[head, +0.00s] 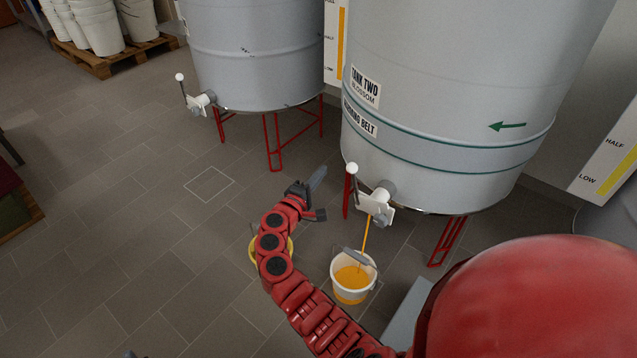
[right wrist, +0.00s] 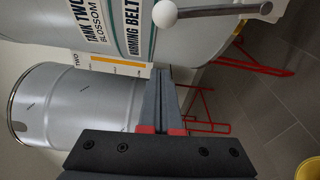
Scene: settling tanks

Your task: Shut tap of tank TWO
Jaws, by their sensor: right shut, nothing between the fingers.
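Tank TWO (head: 450,90) is a large grey tank with a "TANK TWO BLOSSOM" label, also in the right wrist view (right wrist: 190,35). Its white tap (head: 378,200) has a lever (head: 353,182) standing up with a white ball on top. Orange liquid runs from the spout into a white bucket (head: 353,291) below. My right gripper (head: 319,176) is shut and empty, left of the lever and apart from it. In the right wrist view the shut fingers (right wrist: 162,82) are below the lever's white ball (right wrist: 165,13). My left gripper is not clearly visible.
Another grey tank (head: 255,60) on red legs stands at the back left, its tap (head: 202,101) pointing left. A yellow-rimmed thing (head: 254,246) on the floor is partly hidden by my arm. White buckets (head: 100,28) stand on a pallet (head: 105,65).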

